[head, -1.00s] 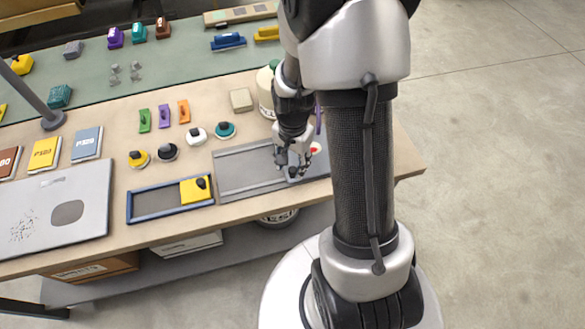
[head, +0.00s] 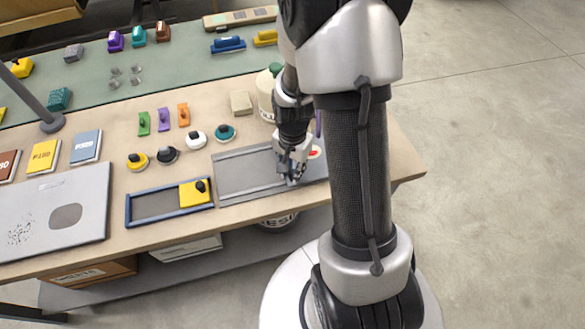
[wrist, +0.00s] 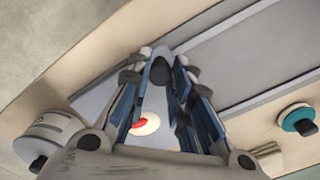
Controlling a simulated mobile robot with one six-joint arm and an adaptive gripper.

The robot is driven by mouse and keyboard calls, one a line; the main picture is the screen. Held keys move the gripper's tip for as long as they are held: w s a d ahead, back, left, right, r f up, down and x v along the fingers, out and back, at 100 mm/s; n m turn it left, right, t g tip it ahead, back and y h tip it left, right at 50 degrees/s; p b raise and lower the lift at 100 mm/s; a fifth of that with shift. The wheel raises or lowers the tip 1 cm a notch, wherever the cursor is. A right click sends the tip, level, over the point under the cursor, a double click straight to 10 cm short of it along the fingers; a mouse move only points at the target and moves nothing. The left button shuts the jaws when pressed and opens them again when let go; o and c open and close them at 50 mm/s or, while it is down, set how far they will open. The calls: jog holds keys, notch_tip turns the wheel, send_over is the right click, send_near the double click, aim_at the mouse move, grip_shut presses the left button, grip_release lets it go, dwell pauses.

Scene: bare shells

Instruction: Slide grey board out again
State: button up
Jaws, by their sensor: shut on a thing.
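A long grey tray (head: 240,178) with raised rails lies on the workbench. The grey board (head: 314,172) lies at the tray's right end, partly hidden by my gripper. In the wrist view the grey board (wrist: 92,103) is pale and carries a dark knob (wrist: 160,70). My gripper (head: 290,174) is low over the board. In the wrist view my gripper (wrist: 160,75) is shut on that knob, with a fingertip on each side. The left part of the tray is bare.
A blue-framed tray (head: 168,204) with a yellow board (head: 194,193) is to the left. A teal knob (head: 225,133) and a white knob (head: 196,138) stand behind. A red-and-white disc (head: 316,152) and a white canister (head: 264,97) are close to my arm.

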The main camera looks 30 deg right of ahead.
grip_shut()
jog(key=w+a, duration=0.1)
jog(key=a, duration=0.5)
jog(key=w+a, duration=0.2)
jog(key=a, duration=0.4)
jog(key=w+a+p, duration=0.1)
jog(key=w+a, duration=0.1)
jog(key=a, duration=0.4)
jog(key=shift+w+a, duration=0.2)
jog(key=shift+a, duration=0.1)
jog(key=o, duration=0.6)
grip_release()
jog(key=shift+a, duration=0.2)
jog(key=shift+o, duration=0.9)
jog(key=shift+d, duration=0.15)
